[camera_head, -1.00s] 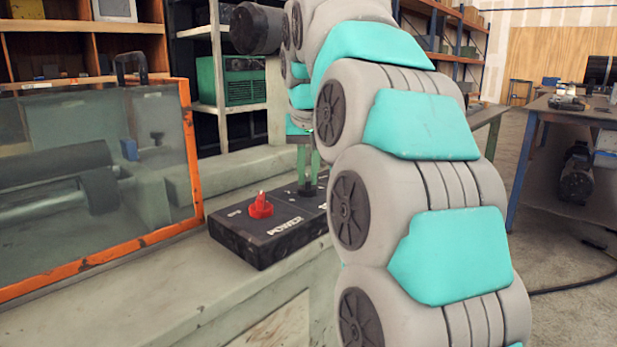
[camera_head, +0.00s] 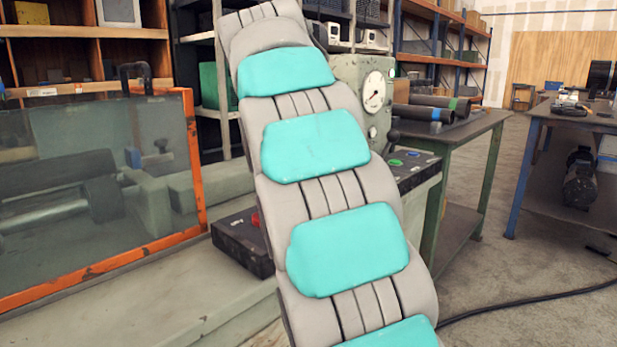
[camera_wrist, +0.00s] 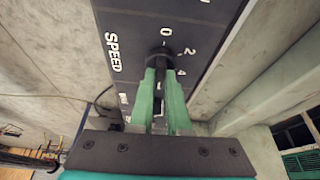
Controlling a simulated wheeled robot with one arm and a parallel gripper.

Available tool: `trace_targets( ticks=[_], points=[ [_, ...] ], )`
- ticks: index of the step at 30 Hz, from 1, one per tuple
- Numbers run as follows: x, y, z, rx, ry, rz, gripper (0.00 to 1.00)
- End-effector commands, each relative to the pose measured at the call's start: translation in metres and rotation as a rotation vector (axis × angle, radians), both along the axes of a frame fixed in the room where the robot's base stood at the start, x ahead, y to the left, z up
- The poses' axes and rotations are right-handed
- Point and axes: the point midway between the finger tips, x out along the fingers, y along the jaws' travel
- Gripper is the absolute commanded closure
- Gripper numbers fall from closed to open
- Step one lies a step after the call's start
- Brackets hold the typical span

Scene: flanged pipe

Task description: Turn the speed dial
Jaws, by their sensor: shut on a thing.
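The speed dial (camera_wrist: 159,53) is a black knob on a dark panel (camera_wrist: 130,20) in the wrist view. White marks 0, 2 and 4 and the word SPEED are printed around it. My gripper (camera_wrist: 161,70) has its green fingers shut on the dial, which shows just beyond the fingertips. The dial's pointer cannot be made out.
An orange-framed clear guard (camera_head: 195,165) stands left of the panel. A round gauge (camera_head: 375,92) and a second panel with coloured buttons (camera_head: 410,158) stand right of my arm. A workbench (camera_head: 470,125) is behind them.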

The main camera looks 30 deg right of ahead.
Motion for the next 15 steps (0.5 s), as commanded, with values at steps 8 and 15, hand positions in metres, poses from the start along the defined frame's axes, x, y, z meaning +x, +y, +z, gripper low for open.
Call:
trace_targets(
  ticks=[8,15],
  points=[
    [0.0012,0.0002,0.002,-0.002,-0.005,-0.051,1.0],
    [0.0011,0.0002,0.0018,-0.002,-0.005,-0.057,1.0]
  ],
)
